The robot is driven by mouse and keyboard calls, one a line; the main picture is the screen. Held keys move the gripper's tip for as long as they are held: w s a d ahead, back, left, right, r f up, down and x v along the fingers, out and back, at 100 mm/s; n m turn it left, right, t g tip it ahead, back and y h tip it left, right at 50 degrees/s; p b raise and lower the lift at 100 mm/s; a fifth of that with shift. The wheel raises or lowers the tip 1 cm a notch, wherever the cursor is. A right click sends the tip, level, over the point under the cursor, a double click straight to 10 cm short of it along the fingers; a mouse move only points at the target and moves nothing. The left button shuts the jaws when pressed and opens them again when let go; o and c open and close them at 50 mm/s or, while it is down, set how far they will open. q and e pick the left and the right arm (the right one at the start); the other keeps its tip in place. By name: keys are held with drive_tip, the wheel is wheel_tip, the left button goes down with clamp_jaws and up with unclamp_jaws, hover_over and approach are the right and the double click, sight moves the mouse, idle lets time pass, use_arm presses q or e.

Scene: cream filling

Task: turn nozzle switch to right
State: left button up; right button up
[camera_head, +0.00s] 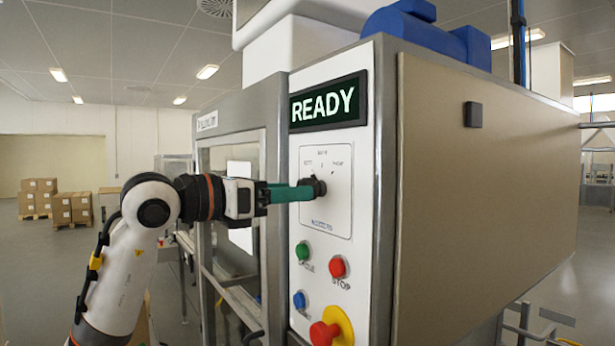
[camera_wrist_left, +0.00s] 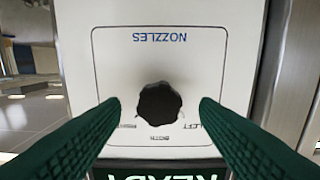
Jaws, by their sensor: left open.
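The nozzle switch is a black round knob (camera_head: 318,186) on the white panel of the machine, below the display. In the left wrist view the knob (camera_wrist_left: 159,101) sits between the two green fingertips, with a visible gap on both sides. Labels for several positions surround it, and "NOZZLES" shows upside down there. Which way the knob points cannot be told. My left gripper (camera_head: 300,191) is open at the panel, and its fingers in the left wrist view (camera_wrist_left: 160,107) straddle the knob without touching it. My right gripper is not in view.
The display (camera_head: 328,101) reads READY. Below the switch are a green button (camera_head: 302,251), a red stop button (camera_head: 338,267), a blue button (camera_head: 299,300) and a red emergency knob on yellow (camera_head: 325,332). Cartons on pallets (camera_head: 70,208) stand far left.

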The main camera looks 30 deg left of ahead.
use_arm(q)
drive_tip(key=p+x, duration=0.1)
drive_tip(key=x, duration=0.2)
drive_tip(key=shift+w+d+r, duration=0.1)
drive_tip(key=shift+w+d, duration=0.2)
drive_tip(key=shift+w, duration=0.3)
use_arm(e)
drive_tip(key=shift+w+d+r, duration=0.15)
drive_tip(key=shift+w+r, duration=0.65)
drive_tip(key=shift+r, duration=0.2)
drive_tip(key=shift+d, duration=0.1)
use_arm(q)
drive_tip(key=shift+c, duration=0.6)
drive_tip(key=c, duration=0.9)
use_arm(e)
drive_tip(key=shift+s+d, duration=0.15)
